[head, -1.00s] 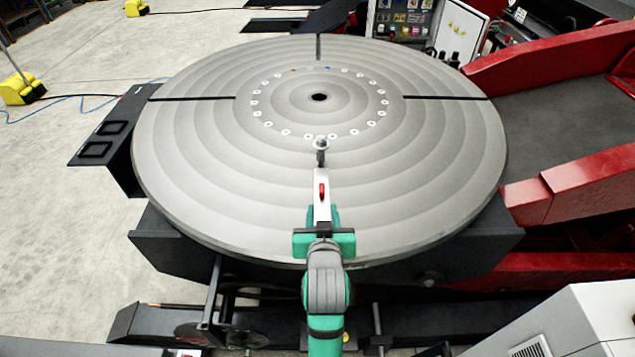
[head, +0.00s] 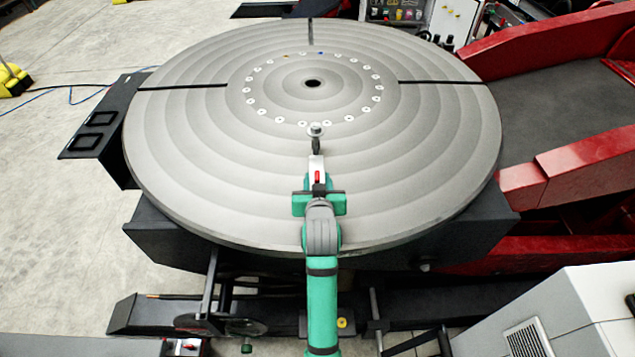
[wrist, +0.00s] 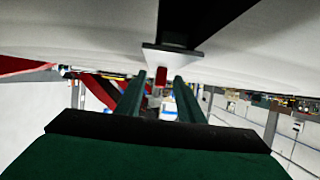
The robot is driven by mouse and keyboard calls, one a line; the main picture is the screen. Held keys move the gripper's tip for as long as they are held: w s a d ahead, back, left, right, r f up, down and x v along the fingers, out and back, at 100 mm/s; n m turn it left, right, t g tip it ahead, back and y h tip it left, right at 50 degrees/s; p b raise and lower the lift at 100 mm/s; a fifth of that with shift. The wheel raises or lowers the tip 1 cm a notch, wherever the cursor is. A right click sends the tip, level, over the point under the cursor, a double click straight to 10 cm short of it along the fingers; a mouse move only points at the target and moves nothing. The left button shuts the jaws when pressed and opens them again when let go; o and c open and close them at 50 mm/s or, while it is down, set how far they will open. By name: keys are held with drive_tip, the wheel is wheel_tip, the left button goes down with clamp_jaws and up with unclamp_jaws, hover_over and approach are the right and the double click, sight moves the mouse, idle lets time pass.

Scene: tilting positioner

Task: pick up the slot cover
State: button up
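The slot cover (head: 316,162) is a pale strip with a small upright red grip (head: 317,177). It lies along the near slot of the round table, and its near part is hidden by my gripper. In the wrist view, the cover (wrist: 178,60) is a light plate at the end of the dark slot, with the red grip (wrist: 161,76) projecting from it. My gripper (wrist: 158,84) is open. Its two green fingers stand on either side of the red grip's line, with gaps on both sides. In the head view, my gripper (head: 318,188) is right at the grip's near side.
The large grey table (head: 420,180) has dark slots and a ring of pale holes around a centre hole. A metal bolt-like piece (head: 316,130) stands just beyond the cover. Red machine arms (head: 585,165) flank the right side. The table surface beside the cover is clear.

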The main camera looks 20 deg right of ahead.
drive_tip(key=shift+w+f, duration=0.15)
drive_tip(key=shift+w, duration=0.15)
drive_tip(key=shift+c, duration=0.6)
clamp_jaws()
drive_tip(key=shift+r, duration=0.2)
